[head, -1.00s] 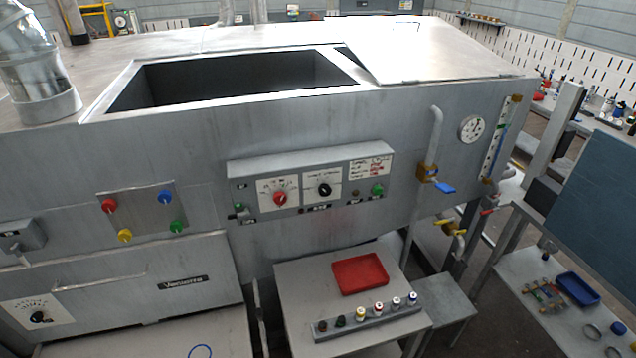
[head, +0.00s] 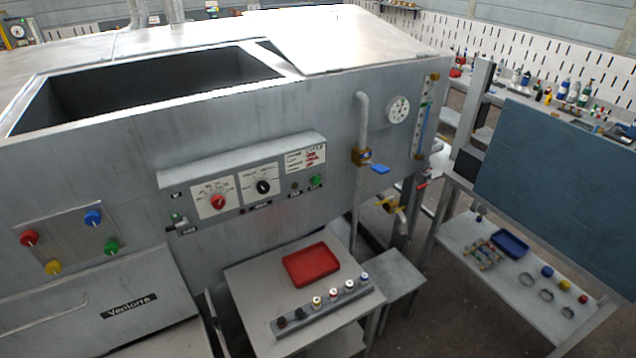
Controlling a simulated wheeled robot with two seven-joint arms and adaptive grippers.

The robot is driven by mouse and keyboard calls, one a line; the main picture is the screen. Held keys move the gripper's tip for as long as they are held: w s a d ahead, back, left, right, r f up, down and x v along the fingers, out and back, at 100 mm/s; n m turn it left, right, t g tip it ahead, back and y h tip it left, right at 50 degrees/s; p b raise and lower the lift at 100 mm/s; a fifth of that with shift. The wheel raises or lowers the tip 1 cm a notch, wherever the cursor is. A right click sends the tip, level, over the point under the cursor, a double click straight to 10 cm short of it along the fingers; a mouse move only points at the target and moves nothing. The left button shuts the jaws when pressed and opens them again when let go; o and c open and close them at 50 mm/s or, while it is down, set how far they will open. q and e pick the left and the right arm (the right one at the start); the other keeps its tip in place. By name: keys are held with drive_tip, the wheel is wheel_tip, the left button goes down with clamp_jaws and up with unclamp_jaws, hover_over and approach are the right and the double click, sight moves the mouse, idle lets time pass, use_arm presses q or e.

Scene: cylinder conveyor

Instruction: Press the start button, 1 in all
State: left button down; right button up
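The grey control box (head: 240,185) is mounted on the front of the large metal machine. It carries a red knob (head: 218,202), a black knob (head: 264,187) and a green button (head: 316,181) at its right end. Another green part (head: 181,225) shows at its lower left. A separate plate (head: 68,240) at the left holds red, blue, yellow and green buttons. The labels are too small to read, so I cannot tell which is the start button. Neither of my grippers is in view.
A small table (head: 245,290) below the control box holds a red tray (head: 311,264) and a rack (head: 325,307) of several small bottles. A valve with a blue handle (head: 379,169) juts from the machine. A dark blue panel (head: 560,180) stands at the right.

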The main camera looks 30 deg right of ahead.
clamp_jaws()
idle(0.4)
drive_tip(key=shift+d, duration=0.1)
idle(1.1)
